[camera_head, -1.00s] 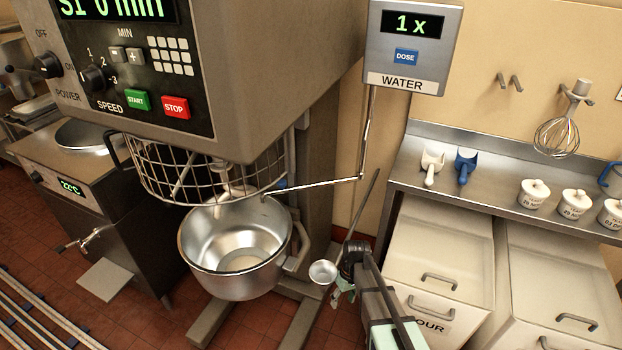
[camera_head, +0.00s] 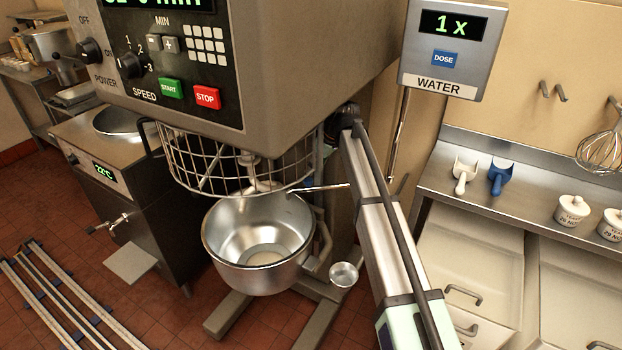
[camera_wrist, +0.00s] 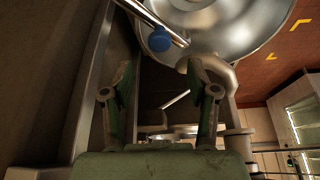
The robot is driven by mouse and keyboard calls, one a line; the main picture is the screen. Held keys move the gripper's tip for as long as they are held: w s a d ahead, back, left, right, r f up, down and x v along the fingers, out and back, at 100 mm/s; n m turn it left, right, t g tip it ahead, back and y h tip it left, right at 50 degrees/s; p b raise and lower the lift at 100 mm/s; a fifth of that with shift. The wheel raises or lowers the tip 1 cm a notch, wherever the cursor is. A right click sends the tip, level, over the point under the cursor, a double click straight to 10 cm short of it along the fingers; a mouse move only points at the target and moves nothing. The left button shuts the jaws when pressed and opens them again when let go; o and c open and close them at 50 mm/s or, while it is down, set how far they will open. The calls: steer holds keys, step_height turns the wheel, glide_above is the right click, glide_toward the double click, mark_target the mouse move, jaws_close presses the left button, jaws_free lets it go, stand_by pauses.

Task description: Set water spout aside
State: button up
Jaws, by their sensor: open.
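The water spout (camera_head: 318,189) is a thin metal pipe. It comes down from the water unit (camera_head: 438,85) and bends left, its end over the mixer bowl (camera_head: 258,242). My arm hides part of the pipe. My gripper is hidden behind my arm in the head view. In the wrist view my gripper (camera_wrist: 158,92) is open, with nothing between its fingers. A metal tube, which looks like the spout, shows there beyond the fingertips with a blue knob (camera_wrist: 159,40) on it. The mixer bowl (camera_wrist: 230,25) is behind it.
The mixer's wire guard (camera_head: 235,165) hangs above the bowl, and the mixer housing (camera_head: 300,70) is close to my arm. A small metal cup (camera_head: 343,274) is low beside the bowl. A steel shelf (camera_head: 520,195) with scoops and jars is at right.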

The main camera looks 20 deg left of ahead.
mark_target(308, 180)
steer(key=shift+p+x, duration=1)
steer(key=shift+x, duration=2.65)
steer(key=shift+a, duration=0.1)
jaws_close()
